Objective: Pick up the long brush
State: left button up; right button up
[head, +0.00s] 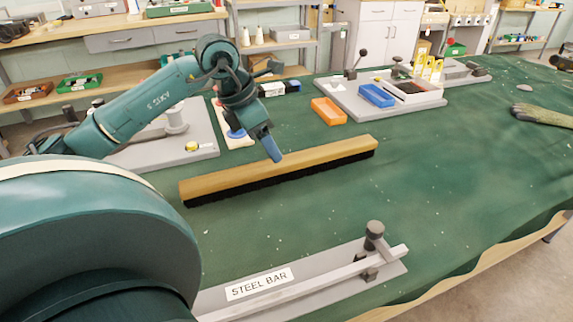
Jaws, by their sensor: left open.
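The long brush (325,157) lies on the green table, with a pale wooden back on top and dark bristles along its lower side. It runs slantwise across the middle of the head view, from lower left to upper right. My left gripper (270,150) is open and points down at the middle of the brush, its fingertips by the far edge of the wood. One finger hides most of the other, and I cannot tell whether they touch the brush. My right gripper is not in view.
A grey steel bar fixture (330,277) is at the near edge. An orange tray (329,111) and a grey board with a blue tray (377,95) are behind the brush. A grey board (150,153) is at left. The green cloth (450,170) at right is mostly clear.

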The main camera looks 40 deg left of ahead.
aim_at(284, 165)
pick_arm(q)
jog(key=x, duration=0.4)
jog(key=shift+w+f, duration=0.1)
jog(key=shift+f, duration=0.05)
jog(key=shift+w+x, duration=0.2)
jog(key=shift+x, duration=1.1)
jog(key=shift+w+x, duration=0.25)
jog(key=shift+x, duration=1.05)
jog(key=shift+a, duration=0.1)
jog(key=c, duration=1.2)
jog(key=shift+c, duration=0.5)
notch_tip(284, 165, up, 10)
jog(key=shift+r+p, duration=0.15)
jog(key=shift+p, duration=0.5)
